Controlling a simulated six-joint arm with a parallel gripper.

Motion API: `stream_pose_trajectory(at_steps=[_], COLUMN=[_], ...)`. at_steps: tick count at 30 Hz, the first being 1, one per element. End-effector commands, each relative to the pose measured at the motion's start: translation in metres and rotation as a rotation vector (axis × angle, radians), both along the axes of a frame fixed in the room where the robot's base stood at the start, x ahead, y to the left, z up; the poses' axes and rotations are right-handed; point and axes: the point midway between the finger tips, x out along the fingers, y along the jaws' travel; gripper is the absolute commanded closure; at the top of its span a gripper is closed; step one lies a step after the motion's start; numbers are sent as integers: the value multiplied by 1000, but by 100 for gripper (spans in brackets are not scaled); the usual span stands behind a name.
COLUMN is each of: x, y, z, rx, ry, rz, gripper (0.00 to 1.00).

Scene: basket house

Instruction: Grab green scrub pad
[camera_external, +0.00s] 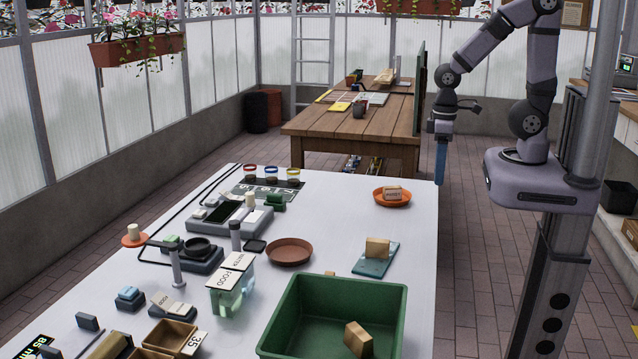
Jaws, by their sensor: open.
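A small dark green block (276,202) lies at the far part of the white table, beside the grey tray; it may be the green scrub pad, but it is too small to tell. A flat teal pad (369,267) lies nearer, with a wooden block (377,247) on it. A small green piece (170,242) also shows at the left. My gripper (440,180) has blue fingers and points down beside the table's far right corner, well apart from all of these. It is open, and nothing shows between its fingers.
A green bin (392,306) holding a wooden block (358,338) stands at the front. An orange dish (391,203) with a block in it and a brown dish (289,246) lie on the table (330,205). A clear container (232,284) and a thin post (177,262) stand up.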

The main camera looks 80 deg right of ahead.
Motion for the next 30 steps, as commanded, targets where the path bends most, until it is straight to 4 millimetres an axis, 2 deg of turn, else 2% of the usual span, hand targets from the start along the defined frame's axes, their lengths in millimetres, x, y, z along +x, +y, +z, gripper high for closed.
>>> stream_pose_trajectory(at_steps=[11, 14, 16, 20, 27, 30], x=[3, 16, 33, 85, 212, 260], y=[1, 3, 6, 16, 42, 53], z=[-1, -3, -6, -16, -42, -52], rx=[1, 5, 10, 24, 46, 48], ry=[-5, -32, -68, -181, -490, -627], rz=[1, 4, 6, 13, 17, 15], gripper=[61, 61, 61, 61, 61, 61])
